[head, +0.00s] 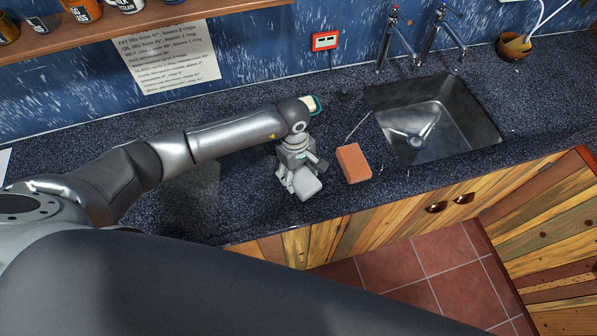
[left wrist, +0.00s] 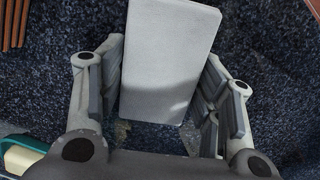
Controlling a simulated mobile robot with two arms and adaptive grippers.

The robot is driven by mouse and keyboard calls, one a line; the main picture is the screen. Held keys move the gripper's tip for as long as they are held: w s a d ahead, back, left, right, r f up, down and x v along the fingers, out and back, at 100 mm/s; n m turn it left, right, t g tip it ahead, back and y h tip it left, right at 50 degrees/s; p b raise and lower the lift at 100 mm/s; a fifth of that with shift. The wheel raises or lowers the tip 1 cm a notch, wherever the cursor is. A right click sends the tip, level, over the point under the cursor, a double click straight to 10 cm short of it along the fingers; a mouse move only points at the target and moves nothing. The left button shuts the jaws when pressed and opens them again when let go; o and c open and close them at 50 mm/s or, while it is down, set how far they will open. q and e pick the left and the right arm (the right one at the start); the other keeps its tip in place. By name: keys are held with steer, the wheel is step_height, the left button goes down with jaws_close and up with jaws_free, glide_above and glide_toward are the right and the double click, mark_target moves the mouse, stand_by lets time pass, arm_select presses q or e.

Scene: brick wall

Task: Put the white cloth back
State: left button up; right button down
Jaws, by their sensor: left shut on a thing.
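The white cloth (head: 308,188) looks like a pale, flat rectangular block at the front part of the dark counter. In the left wrist view the cloth (left wrist: 168,60) lies between the two fingers and sticks out past them. My left gripper (head: 298,180) points down over the counter and is shut on the cloth. It also shows in the left wrist view (left wrist: 160,100), with a finger on either side of the cloth. I cannot tell whether the cloth touches the counter. My right gripper is not in view.
An orange-brown block (head: 353,163) lies just right of my left gripper, with a thin stick (head: 358,126) behind it. A steel sink (head: 430,125) with two taps is farther right. A small brown bowl (head: 514,47) stands at the back right. The counter's front edge is close.

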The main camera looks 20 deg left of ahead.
mark_target(296, 171)
arm_select(q)
steer(key=o, duration=1.3)
steer(key=shift+f, duration=0.1)
steer(key=shift+c, duration=0.2)
steer(key=shift+r+p, duration=0.3)
steer(key=shift+p, duration=0.05)
step_height(296, 171, up, 12)
steer(key=b, duration=0.3)
steer(key=shift+w+a+f+b, duration=0.15)
steer(key=shift+w+a+b, duration=0.1)
steer(key=shift+a+b, duration=0.2)
